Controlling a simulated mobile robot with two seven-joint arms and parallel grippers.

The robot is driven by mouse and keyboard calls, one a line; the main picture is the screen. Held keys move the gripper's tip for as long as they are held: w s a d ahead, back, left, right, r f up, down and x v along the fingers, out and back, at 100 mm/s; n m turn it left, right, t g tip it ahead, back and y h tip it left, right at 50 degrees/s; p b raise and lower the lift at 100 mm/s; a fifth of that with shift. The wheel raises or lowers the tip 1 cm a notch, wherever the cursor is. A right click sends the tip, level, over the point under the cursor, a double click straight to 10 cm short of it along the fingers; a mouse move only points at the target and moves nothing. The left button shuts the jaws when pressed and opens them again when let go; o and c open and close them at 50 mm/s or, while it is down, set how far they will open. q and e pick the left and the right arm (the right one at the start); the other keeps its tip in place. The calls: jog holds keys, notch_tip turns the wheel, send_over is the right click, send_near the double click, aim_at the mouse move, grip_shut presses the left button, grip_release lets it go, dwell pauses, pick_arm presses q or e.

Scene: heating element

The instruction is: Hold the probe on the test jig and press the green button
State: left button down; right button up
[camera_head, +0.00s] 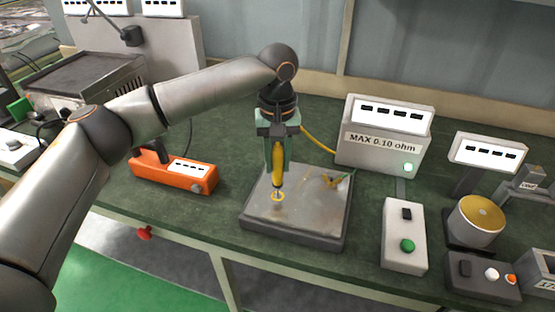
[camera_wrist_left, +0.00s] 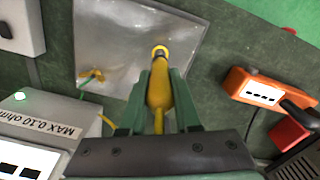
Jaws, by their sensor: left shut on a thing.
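My left gripper (camera_head: 277,165) is shut on the yellow probe (camera_head: 278,172) and holds it upright over the test jig (camera_head: 262,217), a flat metal plate on a dark base. The probe tip is at or just above a yellow ring marked on the plate; I cannot tell if it touches. In the left wrist view the probe (camera_wrist_left: 158,92) sits between the green fingers, its tip over the plate (camera_wrist_left: 120,50). The green button (camera_head: 407,245) is on a pale box (camera_head: 404,222) right of the jig. My right gripper is not in view.
A meter labelled MAX 0.10 ohm (camera_head: 384,140) stands behind the jig, with a yellow cable near it. An orange device (camera_head: 175,172) lies to the left. A brass-topped cylinder (camera_head: 477,220) and another button box (camera_head: 483,278) stand at the right. A yellow clip (camera_head: 333,181) is on the plate.

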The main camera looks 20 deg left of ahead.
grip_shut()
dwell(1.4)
